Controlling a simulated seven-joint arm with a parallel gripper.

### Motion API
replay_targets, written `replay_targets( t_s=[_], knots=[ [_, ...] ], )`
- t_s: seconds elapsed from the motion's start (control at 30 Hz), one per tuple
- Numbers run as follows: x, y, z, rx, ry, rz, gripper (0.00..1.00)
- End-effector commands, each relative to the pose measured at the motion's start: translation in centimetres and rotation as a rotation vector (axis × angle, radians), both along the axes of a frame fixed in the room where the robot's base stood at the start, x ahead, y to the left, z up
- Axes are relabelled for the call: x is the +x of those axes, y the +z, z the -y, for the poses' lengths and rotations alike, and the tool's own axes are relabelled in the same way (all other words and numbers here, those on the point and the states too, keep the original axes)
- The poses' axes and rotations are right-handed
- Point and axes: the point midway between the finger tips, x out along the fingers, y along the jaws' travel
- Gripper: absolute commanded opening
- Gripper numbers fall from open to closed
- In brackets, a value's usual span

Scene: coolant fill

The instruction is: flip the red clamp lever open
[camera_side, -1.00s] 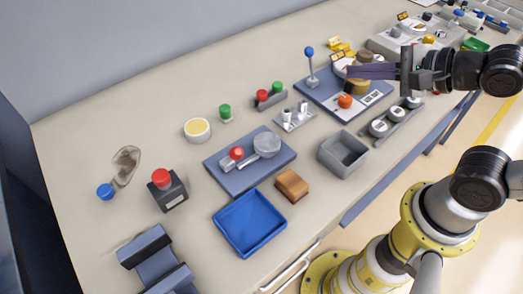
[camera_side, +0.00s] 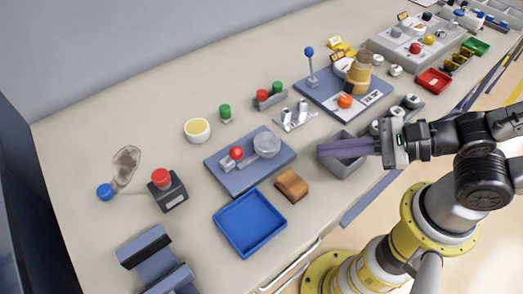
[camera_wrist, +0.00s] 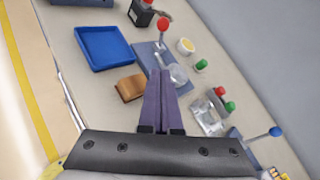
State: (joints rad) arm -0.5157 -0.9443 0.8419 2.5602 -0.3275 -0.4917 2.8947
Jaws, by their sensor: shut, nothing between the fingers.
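A lever with a red ball knob (camera_side: 237,153) stands on a blue-grey plate (camera_side: 232,181), beside a round grey metal piece (camera_side: 266,145). In the wrist view the red knob (camera_wrist: 163,24) shows beyond my fingertips, on a short pale stem. The round metal piece (camera_wrist: 179,74) lies just right of the fingertips there. My gripper (camera_side: 320,150) is shut and empty. Its long purple fingers are over the grey open box, to the right of the plate and apart from the lever. In the wrist view my fingers (camera_wrist: 160,73) point toward the plate.
A grey open box (camera_side: 343,165), a brown block (camera_side: 292,185) and a blue tray (camera_side: 249,223) lie near the plate. A red button on a dark box (camera_side: 169,190) is to the left. A blue-knobbed lever (camera_side: 310,62) stands behind.

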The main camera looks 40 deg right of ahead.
Motion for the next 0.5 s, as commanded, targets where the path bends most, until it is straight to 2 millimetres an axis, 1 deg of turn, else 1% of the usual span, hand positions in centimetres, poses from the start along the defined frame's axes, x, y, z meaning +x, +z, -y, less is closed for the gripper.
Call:
replay_targets(
  t_s=[0.27,0.5],
  knots=[
    [0.18,-0.07,-0.17,0.0,0.002,-0.001,0.0],
    [0.92,-0.57,-0.88,0.002,0.005,-0.008,0.0]
  ],
)
